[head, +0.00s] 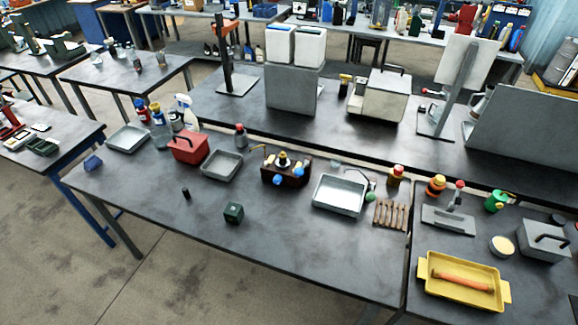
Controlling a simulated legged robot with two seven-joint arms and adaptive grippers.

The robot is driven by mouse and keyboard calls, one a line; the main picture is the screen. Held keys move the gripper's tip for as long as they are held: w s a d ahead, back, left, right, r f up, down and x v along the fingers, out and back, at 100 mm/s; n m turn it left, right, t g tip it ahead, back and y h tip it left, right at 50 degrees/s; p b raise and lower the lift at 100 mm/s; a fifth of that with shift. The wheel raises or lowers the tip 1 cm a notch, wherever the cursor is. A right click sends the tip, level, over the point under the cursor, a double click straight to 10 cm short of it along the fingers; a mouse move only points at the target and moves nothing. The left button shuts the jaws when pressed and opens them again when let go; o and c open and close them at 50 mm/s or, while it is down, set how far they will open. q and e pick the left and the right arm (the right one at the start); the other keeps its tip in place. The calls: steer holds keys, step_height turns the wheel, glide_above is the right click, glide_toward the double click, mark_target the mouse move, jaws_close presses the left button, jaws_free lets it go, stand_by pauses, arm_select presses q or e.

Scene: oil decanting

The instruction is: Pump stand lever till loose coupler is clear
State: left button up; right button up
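Neither of my grippers shows in the head view. I cannot tell for sure which item is the pump stand. A grey stand with a tall slanted post (448,85) and a small red-tipped lever (426,92) stands on the back bench at right. A low grey plate (447,219) with a short red-knobbed lever (458,186) sits on the right front table. No coupler can be made out at this size.
The front table (290,235) holds a red toolbox (189,148), grey trays (338,195), a dark caddy (286,171), a small green box (233,212) and a black cylinder (186,193). A yellow tray (432,284) is at right. The table's front middle is clear.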

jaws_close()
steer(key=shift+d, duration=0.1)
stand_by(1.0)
